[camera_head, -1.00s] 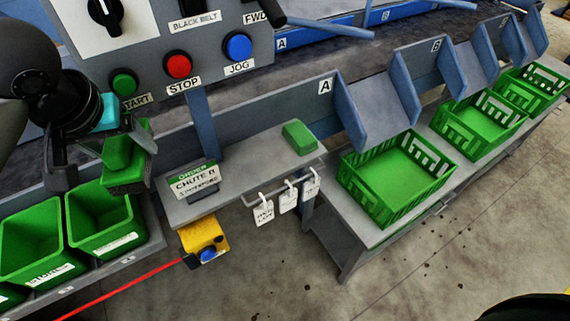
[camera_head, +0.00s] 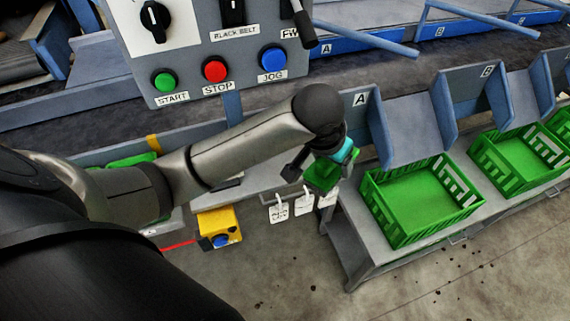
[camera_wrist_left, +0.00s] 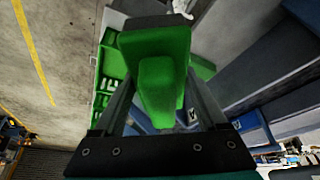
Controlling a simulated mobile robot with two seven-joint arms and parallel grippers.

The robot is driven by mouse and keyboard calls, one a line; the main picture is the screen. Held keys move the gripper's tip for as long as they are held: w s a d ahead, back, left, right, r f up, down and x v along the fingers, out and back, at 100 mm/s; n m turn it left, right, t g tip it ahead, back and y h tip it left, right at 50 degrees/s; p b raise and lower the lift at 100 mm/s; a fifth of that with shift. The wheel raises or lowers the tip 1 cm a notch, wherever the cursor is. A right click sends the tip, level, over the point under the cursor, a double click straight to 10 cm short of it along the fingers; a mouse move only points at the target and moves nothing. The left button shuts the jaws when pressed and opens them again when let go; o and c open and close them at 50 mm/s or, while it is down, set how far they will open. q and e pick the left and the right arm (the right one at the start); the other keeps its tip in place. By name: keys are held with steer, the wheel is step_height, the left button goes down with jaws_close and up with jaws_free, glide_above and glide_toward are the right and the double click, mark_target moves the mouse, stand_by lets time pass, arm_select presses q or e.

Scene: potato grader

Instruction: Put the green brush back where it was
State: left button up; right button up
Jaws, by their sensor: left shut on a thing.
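My left gripper (camera_head: 318,168) is shut on the green brush (camera_head: 323,174), at the right end of the grey shelf below the control panel. In the left wrist view the brush (camera_wrist_left: 160,75) sits between the two fingers of my gripper (camera_wrist_left: 158,100), its green handle block towards the camera and a dark edge at the far side. I cannot tell whether the brush touches the shelf. The green block seen earlier on this shelf is hidden in the head view by my arm and gripper. My right gripper is not in view.
White tags (camera_head: 303,201) hang at the shelf's front edge. A yellow box with a blue button (camera_head: 218,226) is below it. A green crate (camera_head: 420,200) stands on the bench to the right, beside blue chute walls (camera_head: 405,125). The control panel (camera_head: 190,50) stands behind my arm.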

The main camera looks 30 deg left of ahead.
arm_select(q)
steer(key=s+a+f+m+p, duration=0.2)
steer(key=s+f+p, duration=0.2)
steer(key=s+f, duration=0.55)
steer(key=shift+h, duration=0.4)
steer(key=w+a, duration=0.4)
steer(key=w+a+f+b, duration=0.1)
steer(key=w+a, duration=0.3)
steer(key=w+a+b, duration=0.1)
steer(key=w+a, duration=0.3)
steer(key=w, duration=0.1)
steer(key=shift+a+f, duration=0.3)
steer(key=shift+a, duration=0.05)
steer(key=shift+w+a+f+b, duration=0.15)
steer(key=shift+f+b, duration=0.2)
steer(key=shift+f, duration=0.5)
steer(key=shift+w+a+f+b, duration=0.1)
steer(key=shift+f+b, duration=0.25)
steer(key=shift+f, duration=0.5)
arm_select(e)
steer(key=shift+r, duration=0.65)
arm_select(q)
steer(key=shift+f, duration=0.1)
